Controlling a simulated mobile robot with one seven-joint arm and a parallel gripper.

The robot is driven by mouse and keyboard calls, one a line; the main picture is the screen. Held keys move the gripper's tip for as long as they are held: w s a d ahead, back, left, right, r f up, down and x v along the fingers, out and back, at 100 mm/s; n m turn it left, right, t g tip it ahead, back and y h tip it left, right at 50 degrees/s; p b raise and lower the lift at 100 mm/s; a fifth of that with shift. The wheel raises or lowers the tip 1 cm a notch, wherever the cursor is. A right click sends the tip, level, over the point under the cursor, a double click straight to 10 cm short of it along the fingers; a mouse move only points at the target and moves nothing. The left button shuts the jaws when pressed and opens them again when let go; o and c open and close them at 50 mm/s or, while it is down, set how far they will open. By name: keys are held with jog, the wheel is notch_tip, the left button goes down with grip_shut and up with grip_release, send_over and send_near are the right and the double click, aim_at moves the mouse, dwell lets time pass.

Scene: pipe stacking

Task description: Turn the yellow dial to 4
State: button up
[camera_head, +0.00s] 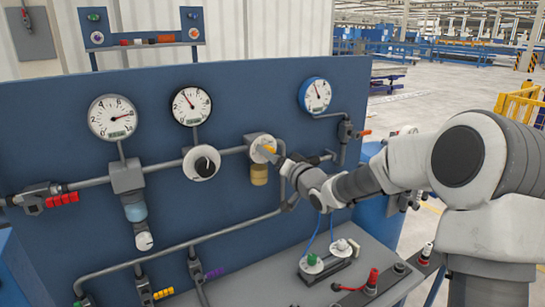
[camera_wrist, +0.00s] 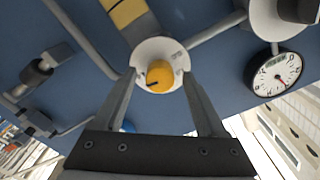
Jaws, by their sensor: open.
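The yellow dial (camera_wrist: 160,75) is a round knob with a dark pointer mark, set on a white round plate (camera_wrist: 150,48) whose markings are too small to read. In the head view the dial (camera_head: 268,149) sits on the blue panel, right of the middle, partly covered by my gripper (camera_head: 277,157). In the wrist view my gripper (camera_wrist: 159,80) is open, with one finger on each side of the dial. The fingers look apart from the knob. The dark mark points to the lower left in the wrist view.
Pressure gauges (camera_head: 112,116) (camera_head: 191,105) (camera_head: 316,95) are mounted on the blue panel (camera_head: 60,120). A black-and-white knob (camera_head: 201,162) is left of the dial. Grey pipes and coloured valve handles surround it. A grey ledge (camera_head: 260,290) below carries buttons and a red lever.

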jog(key=b+v, duration=0.1)
jog(key=v, duration=1.6)
jog(key=shift+s+d, duration=0.2)
